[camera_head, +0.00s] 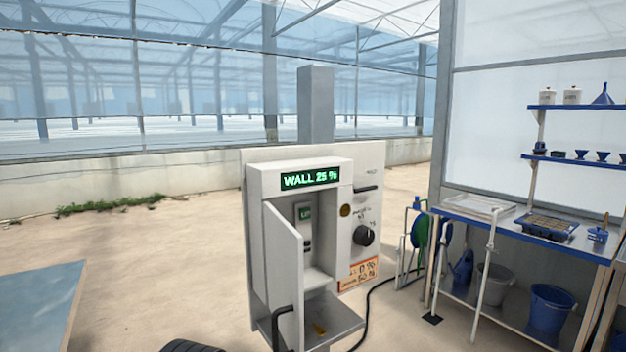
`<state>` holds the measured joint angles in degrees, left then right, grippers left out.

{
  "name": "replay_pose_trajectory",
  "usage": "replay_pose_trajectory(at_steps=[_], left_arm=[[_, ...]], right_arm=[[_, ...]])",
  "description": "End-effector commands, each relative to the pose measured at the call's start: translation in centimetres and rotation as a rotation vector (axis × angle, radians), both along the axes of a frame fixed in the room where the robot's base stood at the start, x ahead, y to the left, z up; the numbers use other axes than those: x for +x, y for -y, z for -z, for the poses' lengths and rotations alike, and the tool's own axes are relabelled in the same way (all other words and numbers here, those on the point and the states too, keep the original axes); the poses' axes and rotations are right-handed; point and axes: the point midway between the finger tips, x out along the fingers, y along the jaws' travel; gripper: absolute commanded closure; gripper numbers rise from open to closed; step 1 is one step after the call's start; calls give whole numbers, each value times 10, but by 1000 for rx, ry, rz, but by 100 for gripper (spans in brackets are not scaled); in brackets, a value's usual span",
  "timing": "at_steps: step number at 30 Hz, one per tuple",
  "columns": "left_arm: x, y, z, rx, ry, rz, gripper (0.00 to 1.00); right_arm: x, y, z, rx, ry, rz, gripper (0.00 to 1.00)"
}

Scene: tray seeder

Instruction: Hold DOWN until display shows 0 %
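A grey control box (300,168) stands on a post in the middle of the view. Its green display (310,179) reads "WALL 25 %". The box's door (284,262) stands open toward the left, with a dark handle (282,318) low on it. Inside is a small panel with a green-lit label (305,212) that seems to read "UP", and darker parts (307,243) below it. A DOWN label is not legible; the door hides part of the interior. Neither of my grippers is in view.
A backing panel (373,160) carries a black knob (363,236) and an orange note (358,275). A bench (470,218) with trays stands at right, buckets (549,308) beneath. A blue-grey tabletop (40,305) is at lower left.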

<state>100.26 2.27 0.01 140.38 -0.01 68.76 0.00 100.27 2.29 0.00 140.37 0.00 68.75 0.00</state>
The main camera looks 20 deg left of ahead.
Motion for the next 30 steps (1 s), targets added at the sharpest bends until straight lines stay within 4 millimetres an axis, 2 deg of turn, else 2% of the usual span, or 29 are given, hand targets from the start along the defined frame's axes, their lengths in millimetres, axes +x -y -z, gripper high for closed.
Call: replay_pose_trajectory(at_steps=[9, 11, 16, 17, 30], left_arm=[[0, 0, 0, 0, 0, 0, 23], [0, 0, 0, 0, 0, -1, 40], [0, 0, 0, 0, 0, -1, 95], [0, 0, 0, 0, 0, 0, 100], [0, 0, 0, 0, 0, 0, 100]], right_arm=[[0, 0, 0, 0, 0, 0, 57], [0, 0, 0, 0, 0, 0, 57], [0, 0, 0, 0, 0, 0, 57], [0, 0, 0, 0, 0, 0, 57], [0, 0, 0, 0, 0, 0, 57]])
